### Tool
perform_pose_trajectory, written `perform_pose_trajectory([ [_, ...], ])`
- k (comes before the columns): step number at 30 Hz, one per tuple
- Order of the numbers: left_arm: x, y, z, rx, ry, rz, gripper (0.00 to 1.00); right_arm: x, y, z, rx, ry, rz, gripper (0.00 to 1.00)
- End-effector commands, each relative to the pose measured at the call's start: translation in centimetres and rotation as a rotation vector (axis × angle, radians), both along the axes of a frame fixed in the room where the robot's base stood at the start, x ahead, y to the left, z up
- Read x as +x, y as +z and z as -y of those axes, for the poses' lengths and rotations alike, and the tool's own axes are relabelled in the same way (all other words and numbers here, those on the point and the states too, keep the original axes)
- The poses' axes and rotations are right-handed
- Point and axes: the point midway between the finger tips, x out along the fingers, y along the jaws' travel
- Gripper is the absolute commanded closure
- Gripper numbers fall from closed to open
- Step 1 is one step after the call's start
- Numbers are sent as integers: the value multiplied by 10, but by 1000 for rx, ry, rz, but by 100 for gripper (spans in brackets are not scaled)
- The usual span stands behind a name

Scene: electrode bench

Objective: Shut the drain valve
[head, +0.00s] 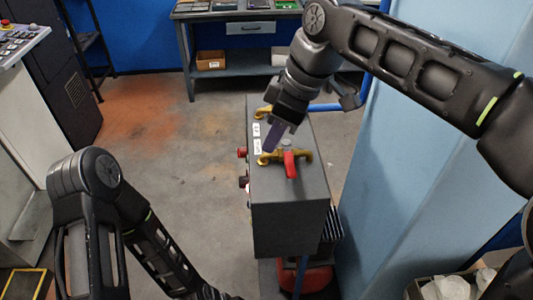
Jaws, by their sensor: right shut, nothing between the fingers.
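A grey box (287,225) stands in the middle with brass valve fittings on its top. The nearer brass valve (301,156) has a red lever (290,165) that points toward the near side of the box. Another brass fitting (262,112) sits farther back, partly behind my right arm. The small labels are too small to read, so I cannot tell which is the drain valve. My right gripper (268,149) is shut and empty, its purple fingers pointing down just left of the red lever, close to the brass body. My left gripper is out of view below.
White labels (257,146) and red knobs (242,152) are on the box's left side. A light blue panel (385,170) stands close on the right. A workbench (240,70) is at the back. The floor left of the box is clear.

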Motion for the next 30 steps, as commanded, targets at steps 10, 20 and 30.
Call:
perform_pose_trajectory([
  [10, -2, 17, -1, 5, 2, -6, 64, 1, 44, 14, 1, 1, 0, 100],
  [20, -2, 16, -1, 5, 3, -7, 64, 1, 43, 14, 1, 2, 0, 100],
  [30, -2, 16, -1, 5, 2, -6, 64, 1, 43, 14, 1, 3, 0, 100],
])
